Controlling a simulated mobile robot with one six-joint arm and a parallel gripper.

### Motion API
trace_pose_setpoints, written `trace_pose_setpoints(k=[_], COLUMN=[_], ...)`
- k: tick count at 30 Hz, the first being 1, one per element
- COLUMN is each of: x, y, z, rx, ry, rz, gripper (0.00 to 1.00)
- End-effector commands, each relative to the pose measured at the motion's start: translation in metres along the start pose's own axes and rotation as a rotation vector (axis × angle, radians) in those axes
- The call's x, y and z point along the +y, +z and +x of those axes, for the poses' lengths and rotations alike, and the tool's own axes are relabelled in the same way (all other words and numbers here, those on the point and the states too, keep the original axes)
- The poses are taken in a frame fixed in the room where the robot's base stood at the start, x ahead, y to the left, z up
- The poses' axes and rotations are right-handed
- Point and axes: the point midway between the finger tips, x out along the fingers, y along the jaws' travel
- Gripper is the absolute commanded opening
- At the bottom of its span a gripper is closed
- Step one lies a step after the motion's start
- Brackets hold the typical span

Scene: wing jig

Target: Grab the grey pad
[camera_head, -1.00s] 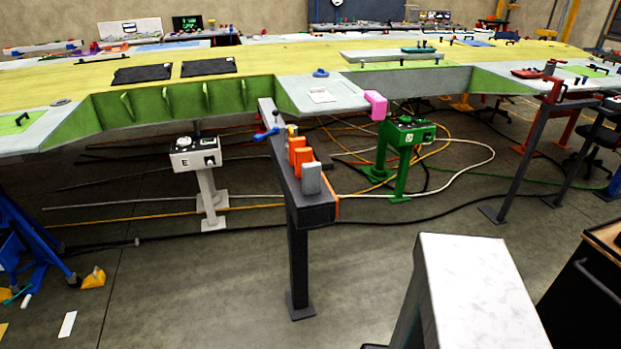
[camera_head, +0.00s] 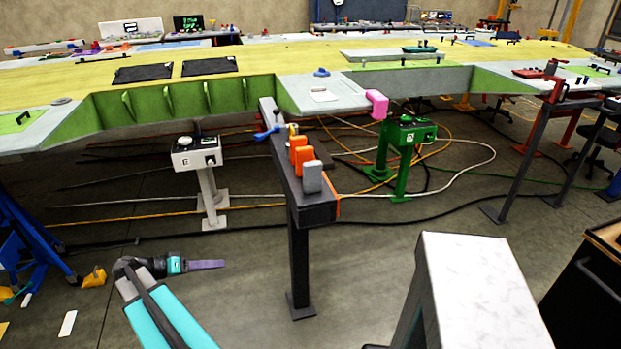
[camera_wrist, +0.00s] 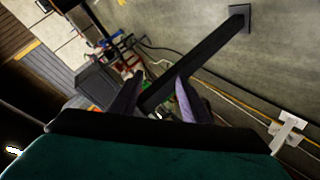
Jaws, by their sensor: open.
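The grey pad (camera_head: 312,177) is a small upright light-grey block at the near end of a dark arm (camera_head: 317,214) on a post, in the head view. Two orange blocks (camera_head: 302,157) stand just behind it. My gripper (camera_head: 222,264) is left of the post and lower than the pad, well apart from it, with a purple finger pointing right. In the wrist view my gripper (camera_wrist: 159,82) shows two spread fingers with the dark post (camera_wrist: 195,62) behind them. I cannot make out the pad there.
The wing panel (camera_head: 255,62) lies behind, with a pink block (camera_head: 377,104) at its edge. A white box on a stand (camera_head: 196,152) and a green stand (camera_head: 405,140) are nearby. A white-topped block (camera_head: 475,285) stands front right. Cables cross the floor.

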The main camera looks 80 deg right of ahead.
Motion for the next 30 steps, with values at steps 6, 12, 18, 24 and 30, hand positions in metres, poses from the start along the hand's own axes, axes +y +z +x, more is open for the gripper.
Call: trace_pose_setpoints(k=[6,12,18,24,30], x=[0.082,0.168,0.221,0.232,0.231], y=[-0.112,-0.188,-0.223,-0.229,-0.228], z=[0.033,0.053,0.059,0.060,0.060], rx=[0.103,0.221,0.305,0.324,0.323], ry=[0.196,0.364,0.462,0.481,0.479], rz=[0.379,0.684,0.851,0.885,0.882], gripper=[0.42,0.42,0.42,0.42,0.42])
